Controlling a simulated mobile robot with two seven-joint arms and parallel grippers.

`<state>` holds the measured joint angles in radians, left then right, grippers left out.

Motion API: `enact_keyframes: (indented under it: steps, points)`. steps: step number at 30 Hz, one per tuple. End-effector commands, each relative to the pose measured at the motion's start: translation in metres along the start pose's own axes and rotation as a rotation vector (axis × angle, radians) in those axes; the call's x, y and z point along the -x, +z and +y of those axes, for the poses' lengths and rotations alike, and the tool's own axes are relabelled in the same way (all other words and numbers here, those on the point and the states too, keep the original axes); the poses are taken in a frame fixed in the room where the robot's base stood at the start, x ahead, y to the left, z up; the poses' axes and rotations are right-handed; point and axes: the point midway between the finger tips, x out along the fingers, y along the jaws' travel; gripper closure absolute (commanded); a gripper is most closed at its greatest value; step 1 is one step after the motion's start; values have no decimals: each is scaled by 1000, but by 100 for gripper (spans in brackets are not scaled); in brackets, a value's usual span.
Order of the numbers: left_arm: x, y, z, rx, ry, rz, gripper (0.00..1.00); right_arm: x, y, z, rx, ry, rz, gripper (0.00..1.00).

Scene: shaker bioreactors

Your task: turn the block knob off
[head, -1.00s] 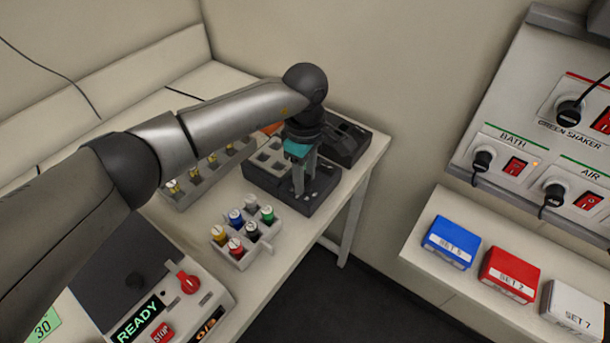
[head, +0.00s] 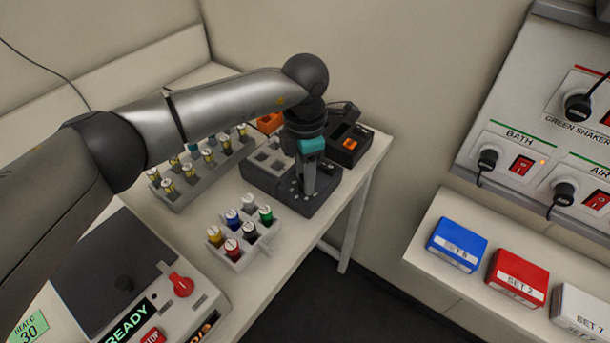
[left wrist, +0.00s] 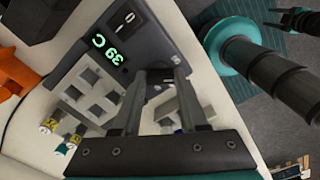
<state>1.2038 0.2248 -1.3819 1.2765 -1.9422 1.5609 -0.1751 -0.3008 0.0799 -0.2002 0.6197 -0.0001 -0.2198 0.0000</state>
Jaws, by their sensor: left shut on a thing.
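The dark block heater (head: 262,178) with its grey well block stands near the right end of the bench. My left gripper (head: 308,193) points down onto the control face at the block's front right. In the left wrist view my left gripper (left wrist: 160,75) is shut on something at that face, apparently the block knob. The knob is mostly hidden by the fingers, so its setting cannot be read. A dark gripper-like part, perhaps my right gripper (left wrist: 292,18), shows at the top right.
A black device (head: 350,141) with an orange part stands close behind the block. A rack of colour-capped bottles (head: 238,233) and a long vial rack (head: 205,168) lie nearer. A console with a red knob (head: 181,285) is at lower left. A wall panel (head: 515,140) is at right.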

Motion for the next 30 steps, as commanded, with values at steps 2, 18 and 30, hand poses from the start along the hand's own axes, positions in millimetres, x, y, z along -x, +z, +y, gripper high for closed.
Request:
enact_keyframes:
  steps: [2, 18, 30]
  points:
    - [0, -1, 1, 74, 3, 4, 100, -2, 0, 0, 0, 0, 0, 50]
    - [0, -2, 1, 481, 2, 5, 100, -5, 0, 0, -1, 1, 0, 50]
    - [0, -2, 0, 581, 2, 5, 100, -6, 0, 0, -1, 1, 1, 50]
